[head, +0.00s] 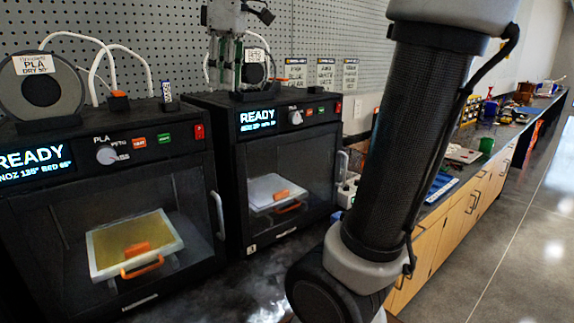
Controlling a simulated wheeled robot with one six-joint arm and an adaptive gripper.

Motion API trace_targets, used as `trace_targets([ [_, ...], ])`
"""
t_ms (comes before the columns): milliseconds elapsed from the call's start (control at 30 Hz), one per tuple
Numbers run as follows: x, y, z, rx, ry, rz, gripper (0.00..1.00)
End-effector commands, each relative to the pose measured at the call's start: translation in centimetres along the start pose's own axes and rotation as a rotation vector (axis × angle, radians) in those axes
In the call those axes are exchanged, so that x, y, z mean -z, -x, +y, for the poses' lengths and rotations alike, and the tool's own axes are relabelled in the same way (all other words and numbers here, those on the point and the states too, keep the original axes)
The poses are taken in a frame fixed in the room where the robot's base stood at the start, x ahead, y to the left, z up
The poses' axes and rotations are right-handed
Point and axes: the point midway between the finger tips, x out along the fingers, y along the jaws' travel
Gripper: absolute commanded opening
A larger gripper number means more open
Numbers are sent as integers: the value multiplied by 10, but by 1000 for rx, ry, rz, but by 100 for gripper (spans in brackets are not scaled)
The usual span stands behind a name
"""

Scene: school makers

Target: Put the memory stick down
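A small upright stick with a blue and white face (167,92) stands on the top front edge of the left printer, near its right corner. It looks like the memory stick, but it is too small to be sure. My gripper (227,82) points down from the top of the head view, in front of the pegboard and over the left part of the right printer's top. It is to the right of the stick and apart from it. Its two fingers look spread with a gap between them, and I see nothing held there.
The left printer (105,190) and right printer (228,165) stand side by side, both showing READY. A filament spool (42,88) with a PLA label sits on the left one. My arm hides part of the bench. A long counter (480,165) with clutter runs back right.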

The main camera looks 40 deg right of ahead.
Motion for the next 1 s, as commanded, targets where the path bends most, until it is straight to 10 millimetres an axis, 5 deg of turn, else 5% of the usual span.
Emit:
trace_targets([
  [100, -68, -53, -26, -44, -289, 50, 30],
  [333, -149, -141, -68, -92, -683, 139, 30],
  [500, -167, -164, -79, -101, -778, 163, 30],
  [1000, -167, -165, -80, -100, -780, 162, 30],
])
